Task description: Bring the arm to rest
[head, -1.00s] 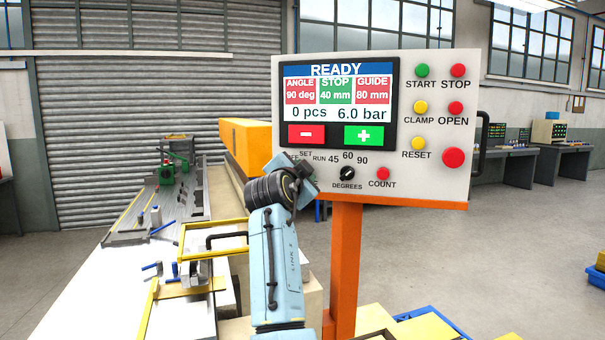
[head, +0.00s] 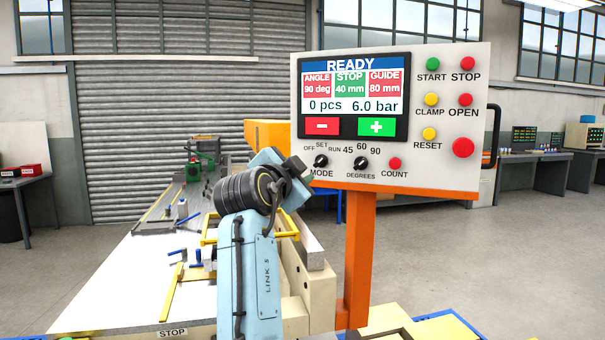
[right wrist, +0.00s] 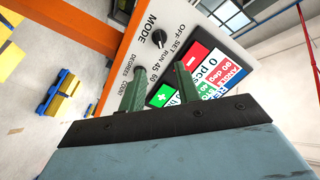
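My right arm (head: 250,260) rises from the bottom of the head view, left of the control panel's post. Its hand end is by the panel's lower left corner; the fingers cannot be made out there. In the right wrist view my right gripper (right wrist: 158,68) has its two green fingers apart with nothing between them, in front of the control panel (right wrist: 190,35). The panel also shows in the head view (head: 470,185). Its screen (head: 350,88) reads READY, 0 pcs, 6.0 bar. The MODE knob (head: 321,161) is uncovered. My left gripper is in neither view.
An orange post (head: 358,265) carries the panel. A machine bed (head: 120,285) with a yellow-framed guard (head: 208,236) and blue-handled clamps lies left of my arm. Blue and yellow items lie low at the right. Floor (head: 540,260) right of the post is open.

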